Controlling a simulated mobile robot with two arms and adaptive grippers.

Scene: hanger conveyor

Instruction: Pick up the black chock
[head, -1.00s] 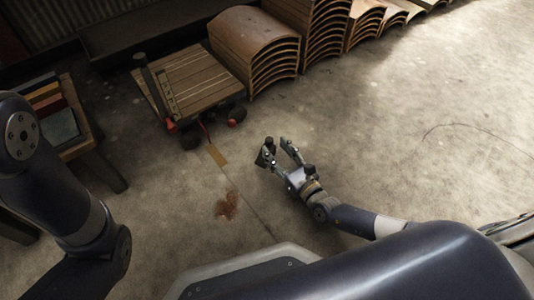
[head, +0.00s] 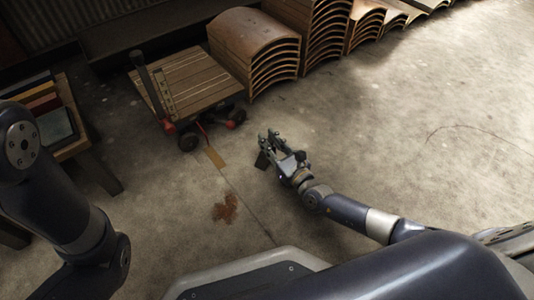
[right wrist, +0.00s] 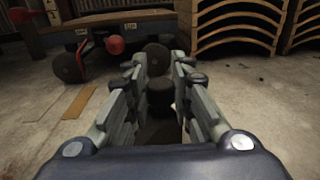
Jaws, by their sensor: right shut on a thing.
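The black chock (head: 262,159) is a small dark block at the fingertips of my right gripper (head: 268,142), in the middle of the head view. In the right wrist view the right gripper (right wrist: 158,85) has its fingers on both sides of the chock (right wrist: 160,93), shut on it. The fingers and palm partly hide the chock, and I cannot tell whether it touches the floor. My left arm shows at the left of the head view, but its gripper is out of view.
A wooden-decked cart (head: 190,82) with dark wheels and red parts stands ahead to the left. A low table (head: 82,140) with coloured items is at the left. The concrete floor to the right is clear.

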